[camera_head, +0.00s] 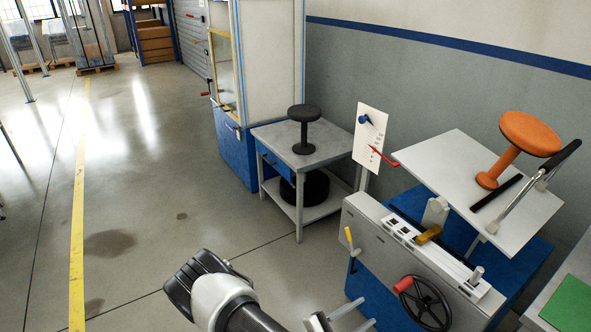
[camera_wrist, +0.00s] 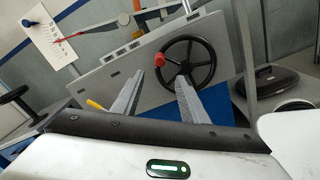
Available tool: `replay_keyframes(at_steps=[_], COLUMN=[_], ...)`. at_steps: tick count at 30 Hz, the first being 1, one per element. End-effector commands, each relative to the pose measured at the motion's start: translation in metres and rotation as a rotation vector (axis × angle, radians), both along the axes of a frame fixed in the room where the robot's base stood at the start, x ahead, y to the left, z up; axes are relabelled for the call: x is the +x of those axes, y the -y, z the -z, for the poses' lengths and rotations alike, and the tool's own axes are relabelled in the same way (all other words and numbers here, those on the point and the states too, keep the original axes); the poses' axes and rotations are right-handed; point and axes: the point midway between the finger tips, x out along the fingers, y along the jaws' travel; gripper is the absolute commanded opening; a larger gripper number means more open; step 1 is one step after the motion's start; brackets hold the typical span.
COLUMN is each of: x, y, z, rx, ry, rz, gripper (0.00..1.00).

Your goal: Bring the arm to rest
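My gripper (camera_wrist: 158,78) is open in the wrist view, its two grey fingers apart with nothing between them. Beyond the fingers is the machine's black handwheel (camera_wrist: 189,62) with a red knob (camera_wrist: 159,60). The fingers also show at the bottom of the head view (camera_head: 366,311), in front of the machine and left of the handwheel (camera_head: 425,303). I cannot tell the exact gap to the machine. My arm is bent, with a white and black link at the bottom centre of the head view.
The test machine (camera_head: 400,248) carries a tilted plate (camera_head: 450,165) with an orange stool (camera_head: 515,145). A grey side table (camera_head: 330,143) holds a black stool (camera_head: 304,125). A green-topped surface (camera_head: 572,305) is at lower right. The floor at left is largely clear.

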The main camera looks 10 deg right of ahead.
Motion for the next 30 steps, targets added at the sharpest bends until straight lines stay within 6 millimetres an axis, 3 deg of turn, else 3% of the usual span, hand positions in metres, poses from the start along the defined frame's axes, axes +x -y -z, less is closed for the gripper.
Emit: replay_keyframes(at_steps=[5,18,30], x=[0.003,-0.02,-0.059], y=[-0.006,-0.032,-0.066], z=[-0.027,-0.168,-0.286], rx=[0.066,0.557,1.142], ry=[0.045,0.244,0.451], rz=[0.105,0.643,0.876], gripper=[0.4,0.4,0.4])
